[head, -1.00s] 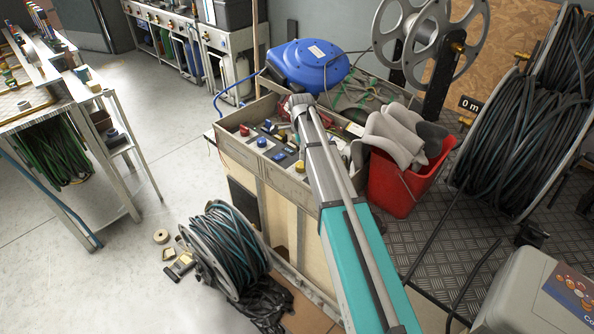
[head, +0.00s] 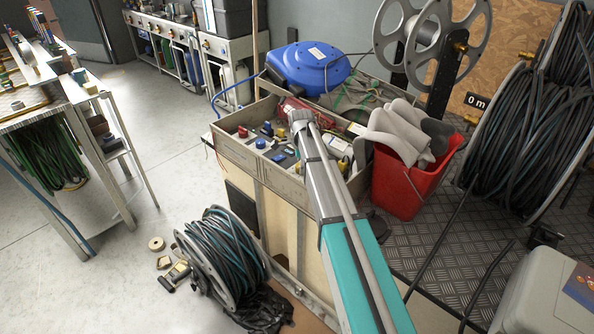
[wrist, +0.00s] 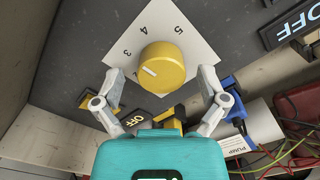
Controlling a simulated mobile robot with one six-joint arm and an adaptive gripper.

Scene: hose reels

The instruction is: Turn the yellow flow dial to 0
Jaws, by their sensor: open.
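The yellow flow dial (wrist: 162,68) sits on a white square plate (wrist: 188,42) in the wrist view. The plate shows 5, 4 and 3 around the dial; lower numbers are partly hidden.
The grey box wall (wrist: 35,45) stands at left. In the head view a blue dial (head: 260,143), red bucket (head: 405,190) and blue hose reel (head: 307,68) are close by.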

